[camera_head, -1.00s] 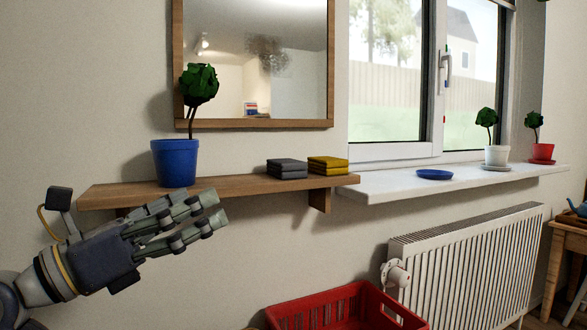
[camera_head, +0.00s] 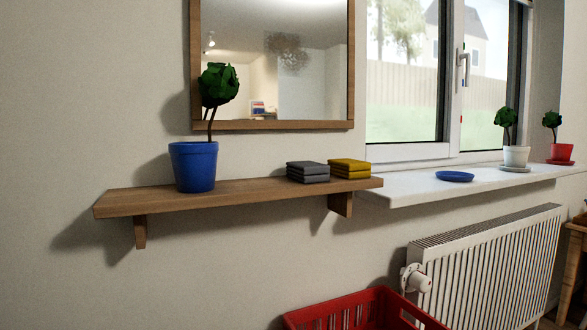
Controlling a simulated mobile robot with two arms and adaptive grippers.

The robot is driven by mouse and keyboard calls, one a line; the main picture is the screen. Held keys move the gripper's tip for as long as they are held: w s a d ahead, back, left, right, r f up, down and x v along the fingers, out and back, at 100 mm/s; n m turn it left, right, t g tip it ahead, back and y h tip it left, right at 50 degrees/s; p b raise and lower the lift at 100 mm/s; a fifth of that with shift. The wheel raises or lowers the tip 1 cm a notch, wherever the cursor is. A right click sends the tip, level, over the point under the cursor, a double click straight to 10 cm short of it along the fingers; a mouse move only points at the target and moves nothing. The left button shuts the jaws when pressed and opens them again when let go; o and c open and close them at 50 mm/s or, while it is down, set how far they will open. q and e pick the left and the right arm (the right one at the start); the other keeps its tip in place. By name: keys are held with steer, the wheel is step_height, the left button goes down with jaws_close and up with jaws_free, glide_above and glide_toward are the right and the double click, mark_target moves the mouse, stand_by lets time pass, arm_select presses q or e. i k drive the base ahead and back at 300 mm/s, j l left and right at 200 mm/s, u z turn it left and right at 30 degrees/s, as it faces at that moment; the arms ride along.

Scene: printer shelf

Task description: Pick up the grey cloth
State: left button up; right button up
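The grey cloth (camera_head: 308,172) lies folded in a small stack on the wooden wall shelf (camera_head: 150,200), right of the shelf's middle. A folded yellow cloth (camera_head: 350,168) lies close beside it on the right, near the shelf's right end. The grey cloth is in full view with nothing in front of it. Neither of my grippers shows in the head view now.
A blue pot (camera_head: 193,168) with a small tree stands on the shelf's left part. A mirror (camera_head: 270,125) hangs above. The white windowsill (camera_head: 410,190) adjoins on the right, with a blue saucer (camera_head: 455,176). Below are a radiator (camera_head: 485,260) and a red crate (camera_head: 360,312).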

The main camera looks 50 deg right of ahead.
mark_target(303, 171)
steer(key=i+z, duration=0.15)
steer(key=z, duration=0.35)
steer(key=i+j+z, duration=0.1)
steer(key=z, duration=0.4)
steer(key=i, duration=0.1)
